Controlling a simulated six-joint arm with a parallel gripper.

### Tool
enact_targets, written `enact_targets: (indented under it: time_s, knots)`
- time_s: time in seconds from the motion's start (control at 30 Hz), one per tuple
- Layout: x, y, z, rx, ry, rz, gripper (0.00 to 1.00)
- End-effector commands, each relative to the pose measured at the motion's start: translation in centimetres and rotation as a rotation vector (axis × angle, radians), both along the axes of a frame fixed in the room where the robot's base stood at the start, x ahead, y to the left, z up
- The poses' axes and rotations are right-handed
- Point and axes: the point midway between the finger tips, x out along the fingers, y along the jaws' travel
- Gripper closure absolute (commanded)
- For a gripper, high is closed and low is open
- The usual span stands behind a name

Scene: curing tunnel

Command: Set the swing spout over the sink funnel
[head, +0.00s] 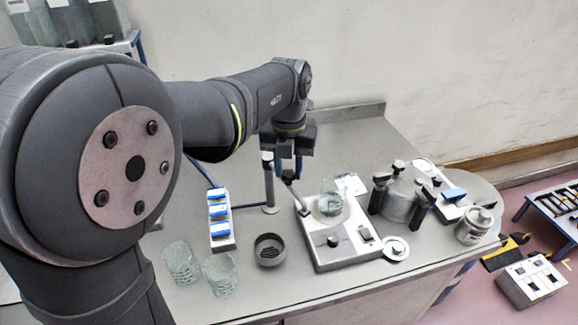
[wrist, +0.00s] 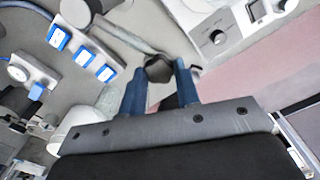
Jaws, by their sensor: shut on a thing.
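My gripper (head: 290,168) hangs above the bench, left of the glass beaker. Its blue fingers (wrist: 160,92) are shut on the dark knob (wrist: 159,68) of what looks like the swing spout. A pale bar (head: 299,194) slants down and right from below the fingers. A slim grey post (head: 269,185) on a round foot stands just left of the gripper; I cannot tell exactly how bar and post join. A dark round cup with a slotted inside, which looks like the sink funnel (head: 270,250), stands nearer the front, apart from the gripper.
A white stirrer plate (head: 333,254) with a glass beaker (head: 331,196) stands right of the post. A rack of blue-topped blocks (head: 220,222) is at left. Two clear glasses (head: 181,263) (head: 220,275) stand at the front. A dark-handled vessel (head: 399,200) and a can (head: 474,226) are farther right.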

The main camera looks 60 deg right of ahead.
Motion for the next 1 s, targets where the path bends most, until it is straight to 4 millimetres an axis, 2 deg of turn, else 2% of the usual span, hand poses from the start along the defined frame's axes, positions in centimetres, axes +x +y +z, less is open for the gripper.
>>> enact_targets:
  time_s: [0.03,0.07,0.17,0.43,0.57,0.77,1.0]
  knots:
    - [0.0,0.1,-0.1,0.003,0.001,0.001,1.00]
    - [0.0,0.1,-0.1,0.003,0.001,0.001,0.67]
    - [0.0,0.0,-0.1,0.002,0.001,0.001,0.49]
    - [0.0,0.0,0.0,0.001,0.000,0.001,0.49]
    - [0.0,-0.1,0.9,-0.003,-0.001,0.001,0.49]
    - [0.0,-0.1,4.7,-0.005,-0.001,0.001,0.49]
    - [0.0,-0.1,10.7,-0.004,0.000,0.001,0.49]
